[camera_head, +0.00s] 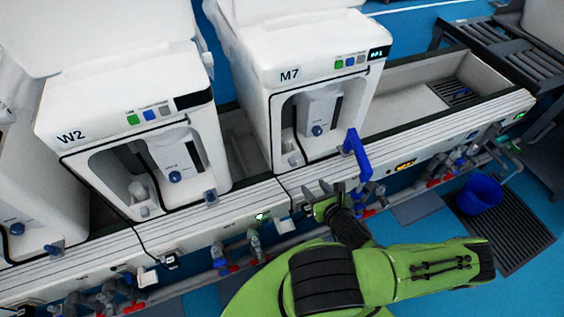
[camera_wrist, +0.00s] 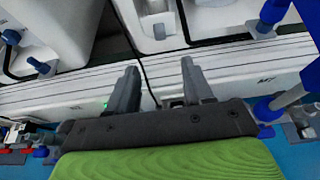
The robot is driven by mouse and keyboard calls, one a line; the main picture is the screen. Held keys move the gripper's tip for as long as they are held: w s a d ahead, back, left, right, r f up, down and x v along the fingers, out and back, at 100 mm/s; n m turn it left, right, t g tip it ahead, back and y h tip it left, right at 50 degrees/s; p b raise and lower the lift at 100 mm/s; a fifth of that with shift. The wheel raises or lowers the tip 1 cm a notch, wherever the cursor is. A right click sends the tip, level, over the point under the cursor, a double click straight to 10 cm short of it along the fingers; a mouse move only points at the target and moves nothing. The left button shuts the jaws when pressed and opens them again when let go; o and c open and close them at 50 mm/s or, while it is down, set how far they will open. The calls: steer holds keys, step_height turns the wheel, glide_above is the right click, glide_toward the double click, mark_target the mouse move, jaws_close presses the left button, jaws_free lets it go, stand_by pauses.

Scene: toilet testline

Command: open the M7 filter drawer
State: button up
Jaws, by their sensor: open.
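The white machine labelled M7 (camera_head: 290,76) stands on the bench, with its label, coloured buttons and small display at the top of its front. Below it runs the white bench front panel (camera_head: 300,181), which looks closed. In the wrist view this panel (camera_wrist: 235,73) has a dark seam and a faint marking at right that seems to read M7. I cannot tell the filter drawer's outline or handle. My gripper (camera_head: 325,190) is in front of the panel, below M7. In the wrist view my gripper (camera_wrist: 159,75) is open and empty, its fingers pointing at the panel near the seam.
Machine W2 (camera_head: 130,120) stands at left. Pipes and valves (camera_head: 225,258) run below the panel. A blue bucket (camera_head: 480,194) stands at right.

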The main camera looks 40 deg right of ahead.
mark_target(295, 164)
steer(key=b+x, duration=0.5)
steer(key=x, duration=1)
steer(key=shift+w, duration=0.25)
jaws_close()
